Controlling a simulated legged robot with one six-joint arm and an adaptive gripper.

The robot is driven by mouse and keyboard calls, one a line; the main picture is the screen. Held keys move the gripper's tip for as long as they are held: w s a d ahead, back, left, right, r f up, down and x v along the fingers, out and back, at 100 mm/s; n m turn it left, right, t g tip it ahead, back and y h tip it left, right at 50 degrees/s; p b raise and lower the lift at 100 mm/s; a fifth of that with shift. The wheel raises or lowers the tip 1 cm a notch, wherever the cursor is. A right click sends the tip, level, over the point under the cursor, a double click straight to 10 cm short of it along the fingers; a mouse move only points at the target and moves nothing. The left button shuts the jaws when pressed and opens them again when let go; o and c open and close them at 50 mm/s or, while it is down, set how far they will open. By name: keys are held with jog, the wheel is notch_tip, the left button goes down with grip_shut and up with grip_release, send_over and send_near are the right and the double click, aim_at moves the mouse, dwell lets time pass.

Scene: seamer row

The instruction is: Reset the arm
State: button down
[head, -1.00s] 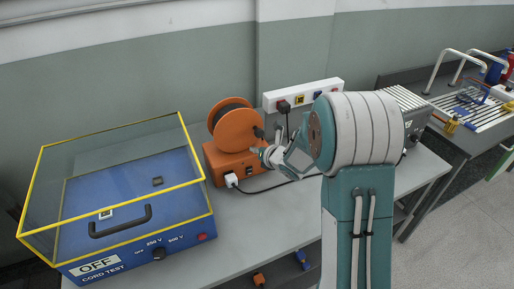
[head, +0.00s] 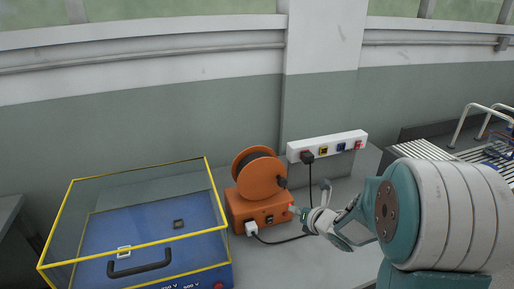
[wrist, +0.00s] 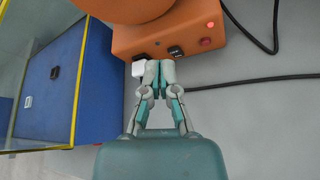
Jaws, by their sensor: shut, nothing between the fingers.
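My gripper (head: 300,211) is at the end of my grey and teal arm, in front of the orange cord reel unit (head: 258,190) in the head view. In the wrist view my gripper (wrist: 156,72) has its fingertips together with nothing between them. The tips appear close to the white plug (wrist: 139,69) at the foot of the orange unit (wrist: 165,35); I cannot tell whether they touch it. A red light (wrist: 205,42) is lit on the unit's face.
A blue cord test box (head: 165,262) with a clear, yellow-edged cover stands left. A black cable (wrist: 250,80) crosses the grey bench. A ribbed grey unit (head: 420,150) stands right.

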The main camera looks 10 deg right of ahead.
jog(key=s+d+r+m+g+h, duration=0.25)
jog(key=s+r+m+h, duration=0.65)
jog(key=m, duration=1)
jog(key=s+a+r+m+g+y, duration=0.1)
jog(key=s+a+m+g+y, duration=0.1)
jog(key=s+m, duration=0.6)
jog(key=s+a+r+m+g+y, duration=0.1)
jog(key=s+a+m, duration=0.3)
jog(key=s+m, duration=0.4)
jog(key=s+r+g, duration=0.1)
jog(key=s, duration=0.2)
jog(key=shift+s+y, duration=0.25)
jog(key=shift+y, duration=0.15)
